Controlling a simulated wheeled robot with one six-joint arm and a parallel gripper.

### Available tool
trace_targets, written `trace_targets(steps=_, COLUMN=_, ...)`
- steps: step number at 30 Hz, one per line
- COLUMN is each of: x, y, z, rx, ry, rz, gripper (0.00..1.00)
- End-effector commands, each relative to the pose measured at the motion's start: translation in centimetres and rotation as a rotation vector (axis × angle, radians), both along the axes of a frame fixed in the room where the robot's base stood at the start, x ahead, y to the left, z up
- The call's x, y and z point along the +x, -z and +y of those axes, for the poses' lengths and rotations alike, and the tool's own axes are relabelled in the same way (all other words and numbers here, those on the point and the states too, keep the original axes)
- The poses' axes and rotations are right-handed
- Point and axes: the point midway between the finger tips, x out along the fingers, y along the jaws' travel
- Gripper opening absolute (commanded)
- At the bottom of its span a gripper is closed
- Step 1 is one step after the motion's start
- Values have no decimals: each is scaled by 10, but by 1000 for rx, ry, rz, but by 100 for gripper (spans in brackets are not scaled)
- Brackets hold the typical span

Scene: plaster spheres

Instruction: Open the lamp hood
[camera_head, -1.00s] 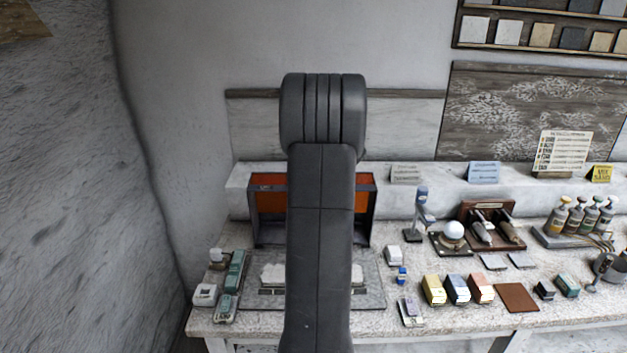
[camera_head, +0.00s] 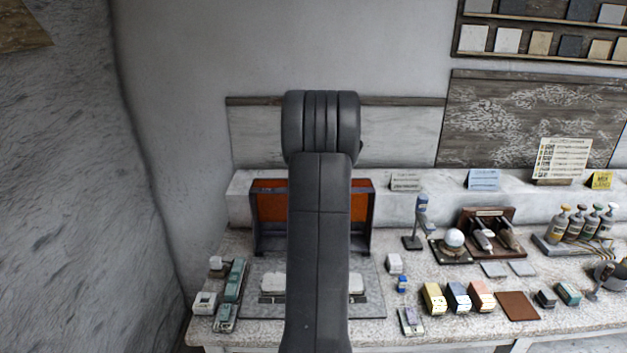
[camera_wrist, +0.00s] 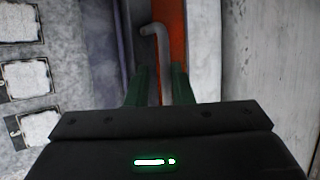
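The lamp hood (camera_head: 270,207) is a dark-framed box with an orange inner face, standing at the back left of the bench. My arm covers its middle in the head view. In the wrist view its orange face (camera_wrist: 176,45) shows upright beyond my gripper, with a bent grey rod (camera_wrist: 157,32) in front of it. My gripper (camera_wrist: 160,85) has two green fingers standing apart, with the rod's lower part seen between them. I cannot tell whether they touch it. The gripper is hidden in the head view.
A grey plate (camera_head: 375,295) with white pads lies in front of the hood. Colored boxes (camera_head: 458,297) and tools crowd the bench further right.

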Motion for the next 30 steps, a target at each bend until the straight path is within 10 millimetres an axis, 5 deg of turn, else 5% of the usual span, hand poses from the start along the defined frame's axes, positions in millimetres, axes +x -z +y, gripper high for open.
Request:
trace_targets(steps=17, x=-5, y=-2, z=-4, rx=0, ry=2, rz=4, gripper=20)
trace_targets(steps=30, x=-55, y=-66, z=-37, rx=0, ry=2, rz=-1, gripper=20)
